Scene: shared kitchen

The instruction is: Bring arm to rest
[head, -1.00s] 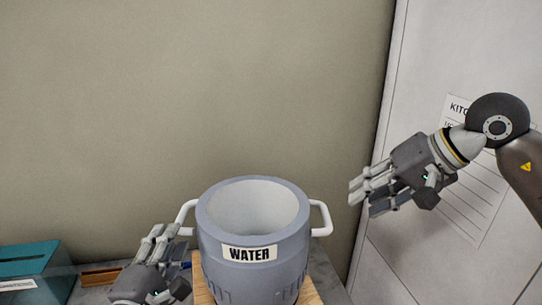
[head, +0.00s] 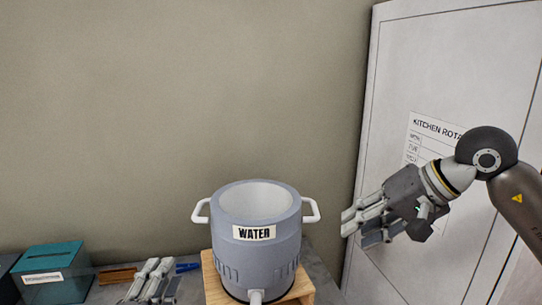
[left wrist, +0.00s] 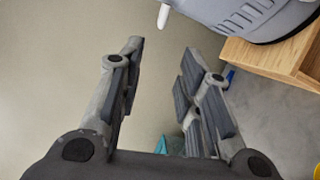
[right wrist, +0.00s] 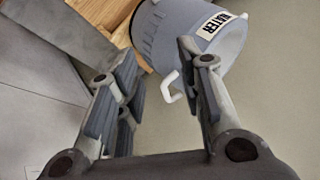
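My right gripper (head: 364,223) is raised to the right of the grey water container and apart from it. In the right wrist view the right gripper's fingers (right wrist: 160,75) stand apart with nothing between them. My left gripper (head: 150,275) is low at the bottom of the head view, left of the container. In the left wrist view the left gripper's fingers (left wrist: 165,70) are spread and empty.
The open-topped container (head: 230,265) labelled WATER, with two white handles and a spout, stands on a wooden stand (head: 302,287). A teal box (head: 68,288) and a blue item (head: 187,267) are at left. A panel with a KITCHEN ROTA sheet (head: 425,140) is behind my right arm.

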